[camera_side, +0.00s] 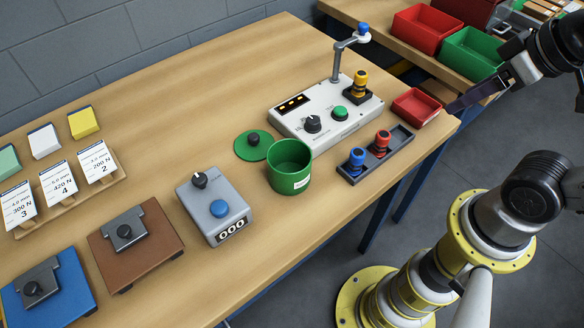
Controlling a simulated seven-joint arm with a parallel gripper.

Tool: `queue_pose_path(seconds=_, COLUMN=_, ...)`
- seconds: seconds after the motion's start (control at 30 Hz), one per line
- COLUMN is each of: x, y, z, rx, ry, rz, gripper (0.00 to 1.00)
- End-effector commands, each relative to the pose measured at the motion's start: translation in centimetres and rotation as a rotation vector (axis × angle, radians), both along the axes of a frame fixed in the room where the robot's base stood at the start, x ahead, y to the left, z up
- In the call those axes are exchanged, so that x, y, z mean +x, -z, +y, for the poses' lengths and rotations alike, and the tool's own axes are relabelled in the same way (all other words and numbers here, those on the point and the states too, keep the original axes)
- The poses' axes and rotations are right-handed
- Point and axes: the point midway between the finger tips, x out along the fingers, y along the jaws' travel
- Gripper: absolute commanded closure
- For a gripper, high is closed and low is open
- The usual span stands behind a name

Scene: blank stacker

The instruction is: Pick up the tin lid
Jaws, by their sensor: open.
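The tin lid (243,151) is a flat green disc with a dark knob in its middle. It lies on the wooden table, just left of and behind the green tin (289,178). The tin stands upright with its top open and a white label on its front. My gripper (487,92) is at the upper right, beyond the table's right edge, well away from the lid. Its jaws are open, and I see nothing held between them.
A grey-white control panel (292,122) with a lamp post stands behind the tin. A dark tray (398,144) with blue and red pieces is to its right, near a small red bin (416,106). A grey counter box (199,205) stands in front left. Bare table lies left of the lid.

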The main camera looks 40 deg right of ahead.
Motion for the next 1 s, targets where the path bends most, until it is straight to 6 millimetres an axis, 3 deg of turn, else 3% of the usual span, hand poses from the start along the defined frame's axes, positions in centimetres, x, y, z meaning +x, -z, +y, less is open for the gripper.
queue_pose_path(seconds=0.33, x=-0.3, y=0.1, z=0.0, rx=-0.038, ry=-0.074, rz=0.017, gripper=0.33)
queue_pose_path(seconds=0.47, x=0.6, y=-2.7, z=0.0, rx=-0.115, ry=-0.214, rz=-0.004, gripper=0.33)
queue_pose_path(seconds=0.67, x=4.8, y=-7.5, z=0.9, rx=-0.226, ry=-0.475, rz=0.024, gripper=0.33)
queue_pose_path(seconds=0.8, x=9.3, y=-10.1, z=2.5, rx=-0.292, ry=-0.687, rz=0.065, gripper=0.33)
queue_pose_path(seconds=1.0, x=16.5, y=-11.4, z=6.4, rx=-0.361, ry=-0.986, rz=0.13, gripper=0.33)
